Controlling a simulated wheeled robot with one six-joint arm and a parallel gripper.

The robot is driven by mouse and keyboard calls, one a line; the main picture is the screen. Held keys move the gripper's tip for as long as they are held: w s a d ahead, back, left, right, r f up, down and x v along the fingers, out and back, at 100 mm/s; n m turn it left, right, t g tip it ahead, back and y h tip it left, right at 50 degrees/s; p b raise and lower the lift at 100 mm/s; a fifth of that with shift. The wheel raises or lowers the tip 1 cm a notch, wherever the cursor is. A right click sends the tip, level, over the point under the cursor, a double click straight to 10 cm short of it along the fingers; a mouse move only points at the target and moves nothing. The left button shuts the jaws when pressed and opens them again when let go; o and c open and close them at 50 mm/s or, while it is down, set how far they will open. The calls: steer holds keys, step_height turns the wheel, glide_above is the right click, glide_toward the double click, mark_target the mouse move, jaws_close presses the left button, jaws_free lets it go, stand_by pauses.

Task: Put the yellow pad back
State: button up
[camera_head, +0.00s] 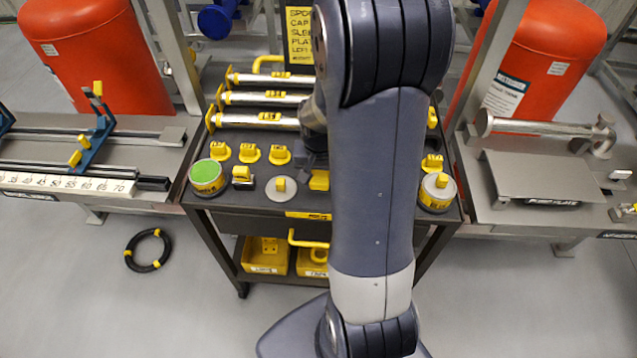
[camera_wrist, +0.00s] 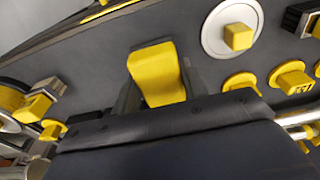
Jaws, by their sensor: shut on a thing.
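The yellow pad (camera_wrist: 157,76) is between the fingers of my gripper (camera_wrist: 158,92) in the wrist view, just over the dark top of a cart. My gripper is shut on it. In the head view a yellow block (camera_head: 320,180) shows beside my arm, which hides most of the gripper (camera_head: 314,160). I cannot tell from these views whether the pad touches the cart top (camera_head: 250,222).
Near the pad are a round pale plate with a yellow knob (camera_head: 280,190), a green-topped can (camera_head: 207,177) and a round tin (camera_head: 438,192). Silver tubes with yellow ends (camera_head: 262,122) lie behind. Yellow bins (camera_head: 265,256) sit below. A black hose ring (camera_head: 147,250) lies on the floor.

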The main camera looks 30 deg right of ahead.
mark_target(320, 184)
steer(key=shift+f, duration=1.75)
steer(key=shift+f, duration=0.2)
steer(key=o, duration=0.9)
steer(key=shift+o, duration=0.2)
steer(key=shift+r, duration=0.15)
steer(key=r, duration=0.4)
steer(key=s+r, duration=0.1)
steer(key=r, duration=0.7)
steer(key=shift+s+a+p, duration=0.15)
steer(key=shift+a+p, duration=0.15)
steer(key=shift+a, duration=0.1)
